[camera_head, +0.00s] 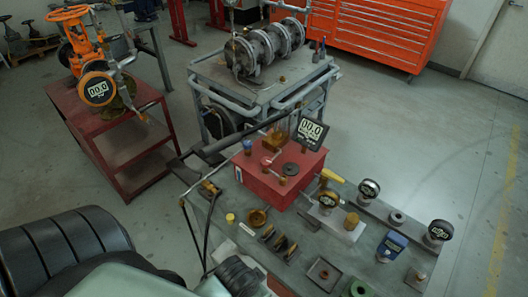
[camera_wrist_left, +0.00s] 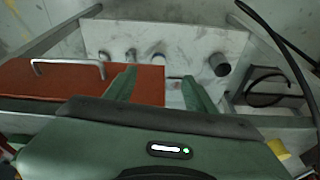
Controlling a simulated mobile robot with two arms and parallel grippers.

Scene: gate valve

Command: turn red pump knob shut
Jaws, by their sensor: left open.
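The red pump box (camera_head: 284,180) stands on the grey bench in the head view, with several small fittings on its top. A small red knob (camera_head: 267,162) sits there, between a blue-capped fitting (camera_head: 247,147) and a dark round cap (camera_head: 290,169). My left gripper (camera_wrist_left: 159,77) shows in the left wrist view, with its two green fingers apart and nothing visibly held between them. I cannot make out the red knob in that view. The left fingers are not distinguishable in the head view. My right gripper is not seen.
A display (camera_head: 312,132) stands behind the box, and a yellow-handled valve (camera_head: 330,177) is at its right. Gauges and loose parts crowd the bench front. In the wrist view, a red surface with a metal handle (camera_wrist_left: 68,66) lies left of a pale plate (camera_wrist_left: 165,45) with posts.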

